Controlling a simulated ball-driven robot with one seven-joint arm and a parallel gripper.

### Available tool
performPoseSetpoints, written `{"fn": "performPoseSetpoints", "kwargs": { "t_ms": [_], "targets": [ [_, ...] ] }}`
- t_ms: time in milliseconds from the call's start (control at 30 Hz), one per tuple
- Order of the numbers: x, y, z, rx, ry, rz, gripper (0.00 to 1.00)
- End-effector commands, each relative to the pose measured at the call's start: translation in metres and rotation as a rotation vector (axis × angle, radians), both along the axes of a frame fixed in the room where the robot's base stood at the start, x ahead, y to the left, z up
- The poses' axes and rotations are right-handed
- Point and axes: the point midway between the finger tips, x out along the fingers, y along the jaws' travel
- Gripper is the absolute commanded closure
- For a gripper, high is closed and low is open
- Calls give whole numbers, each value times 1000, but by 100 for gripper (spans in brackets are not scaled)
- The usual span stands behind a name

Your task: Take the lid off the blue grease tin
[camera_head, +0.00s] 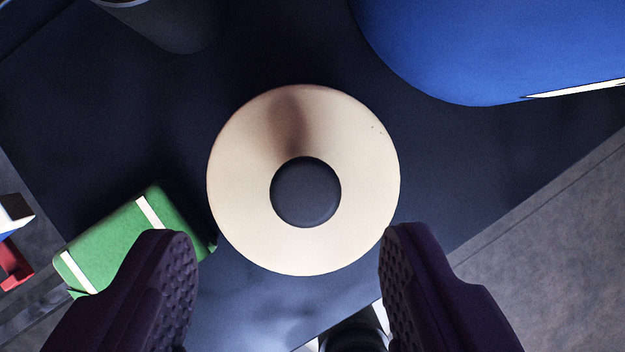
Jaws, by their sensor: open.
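A round cream lid (240,190) with a dark knob (306,192) at its centre is seen from straight above in the middle of the view. Whatever is under it is hidden, so I cannot tell from here whether it sits on a tin. A large rounded blue object (480,45) with a white strip is partly in view at the upper right; I cannot tell if it is the grease tin. My gripper (287,240) is open and empty. Its two dark fingers reach in from the bottom, one on each side of the lid's lower part.
A green box (120,240) with pale bands lies at the lower left, partly behind the left finger. A dark cylindrical thing (185,25) stands at the upper left. These are on or above a dark surface (110,120). A red-and-white thing (14,265) shows at the left edge.

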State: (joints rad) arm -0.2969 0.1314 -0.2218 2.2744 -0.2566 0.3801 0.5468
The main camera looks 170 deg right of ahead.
Motion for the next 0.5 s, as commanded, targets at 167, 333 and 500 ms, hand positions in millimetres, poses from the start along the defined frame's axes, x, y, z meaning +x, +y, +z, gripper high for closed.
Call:
{"fn": "performPoseSetpoints", "kwargs": {
  "t_ms": [167, 333, 500],
  "targets": [
    [6, -7, -27, 0, 0, -3, 40],
    [14, -9, -46, 0, -2, 0, 40],
    [15, -9, -45, 1, -3, 1, 40]
  ]
}}
